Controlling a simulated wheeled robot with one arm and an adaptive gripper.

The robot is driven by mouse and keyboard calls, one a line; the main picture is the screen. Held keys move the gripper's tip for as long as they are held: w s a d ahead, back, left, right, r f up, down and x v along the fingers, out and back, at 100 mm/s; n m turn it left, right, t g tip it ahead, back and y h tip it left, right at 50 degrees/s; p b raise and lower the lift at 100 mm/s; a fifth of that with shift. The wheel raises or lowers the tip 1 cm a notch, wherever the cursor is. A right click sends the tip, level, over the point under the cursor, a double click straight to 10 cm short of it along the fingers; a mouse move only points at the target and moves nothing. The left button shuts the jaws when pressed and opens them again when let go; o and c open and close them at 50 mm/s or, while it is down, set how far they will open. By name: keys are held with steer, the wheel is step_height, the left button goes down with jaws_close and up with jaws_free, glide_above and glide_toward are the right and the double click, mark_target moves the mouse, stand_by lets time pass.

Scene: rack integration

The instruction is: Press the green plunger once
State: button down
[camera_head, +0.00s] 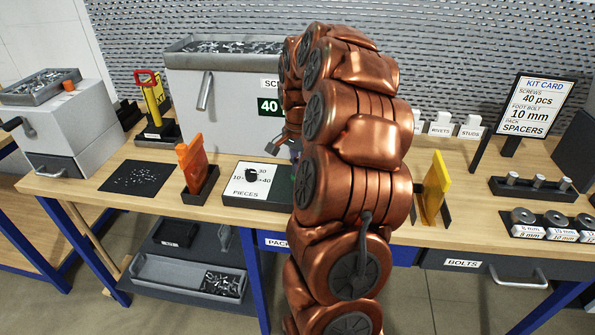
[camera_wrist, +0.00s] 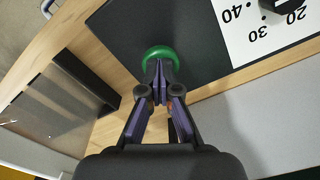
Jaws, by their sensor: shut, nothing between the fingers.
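The green plunger (camera_wrist: 160,55) shows in the wrist view as a round green cap on the dark top of the dial box (camera_wrist: 200,40). My gripper (camera_wrist: 160,70) is shut and empty, with its fingertips at the near edge of the cap. The fingertips overlap the cap in this view, and I cannot tell whether they touch it or how far down it is. In the head view the dial box (camera_head: 280,192) stands on the bench with its white PIECES dial (camera_head: 258,182), and my arm hides most of the plunger area.
An orange plate (camera_head: 192,165) in a dark holder stands left of the dial box. A yellow plate (camera_head: 436,188) stands to the right of my arm. A grey screw bin (camera_head: 225,90) is behind the box. A dark mat (camera_head: 137,178) with small parts lies further left.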

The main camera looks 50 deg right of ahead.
steer(key=shift+f, duration=0.3)
steer(key=shift+r, duration=2.1)
